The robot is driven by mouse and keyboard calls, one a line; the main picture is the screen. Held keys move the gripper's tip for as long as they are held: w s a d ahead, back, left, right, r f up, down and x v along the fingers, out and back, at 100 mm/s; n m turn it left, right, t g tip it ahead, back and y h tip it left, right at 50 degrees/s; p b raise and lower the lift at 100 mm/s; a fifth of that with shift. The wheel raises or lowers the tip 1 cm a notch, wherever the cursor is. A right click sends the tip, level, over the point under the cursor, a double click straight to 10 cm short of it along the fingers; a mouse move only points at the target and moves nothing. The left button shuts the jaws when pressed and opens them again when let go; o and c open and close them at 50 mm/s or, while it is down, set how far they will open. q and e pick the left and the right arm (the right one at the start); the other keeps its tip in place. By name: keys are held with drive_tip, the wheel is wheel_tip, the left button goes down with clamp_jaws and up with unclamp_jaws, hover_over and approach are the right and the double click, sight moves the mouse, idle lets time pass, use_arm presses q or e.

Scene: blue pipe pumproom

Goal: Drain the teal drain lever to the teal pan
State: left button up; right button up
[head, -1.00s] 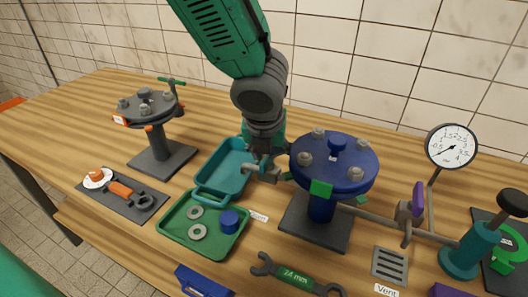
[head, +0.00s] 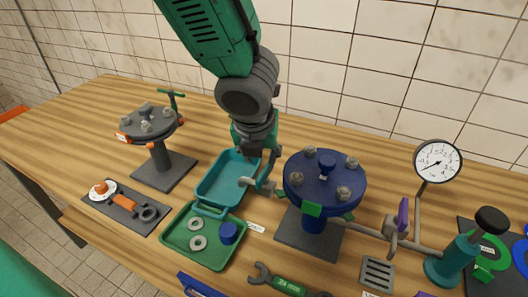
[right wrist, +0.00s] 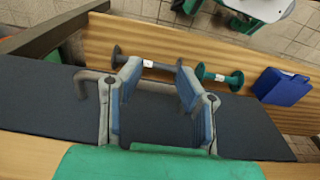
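The teal pan (head: 207,190) lies on the bench left of the blue flanged vessel (head: 323,180). My left gripper (head: 264,186) points down between the pan's right edge and the vessel's left side. Its fingers are small and overlap in the head view, so I cannot tell whether they hold anything. I cannot make out the teal drain lever; the gripper may hide it. My right gripper (right wrist: 160,95) is open in the right wrist view, its two blue-grey fingers wide apart with nothing between them, over a dark mat.
A green tray (head: 205,262) with washers and a blue cap sits in front of the pan. A grey flanged stand (head: 160,165) is behind left. A pipe with a purple-handled valve (head: 398,222), gauge (head: 437,160) and teal pump (head: 450,262) stands right. A spanner (head: 285,285) lies in front.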

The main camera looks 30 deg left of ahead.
use_arm(q)
drive_tip(key=shift+s+a+r+p, duration=0.1)
drive_tip(key=shift+s+r+p, duration=0.2)
drive_tip(key=shift+r+p, duration=0.3)
drive_tip(key=a+p+v, duration=0.1)
drive_tip(key=p+v, duration=0.5)
drive_tip(key=v, duration=0.1)
drive_tip(key=shift+s+d+r, duration=0.2)
drive_tip(key=shift+d+r, duration=0.1)
drive_tip(key=shift+r, duration=0.1)
drive_tip(key=shift+r, duration=0.1)
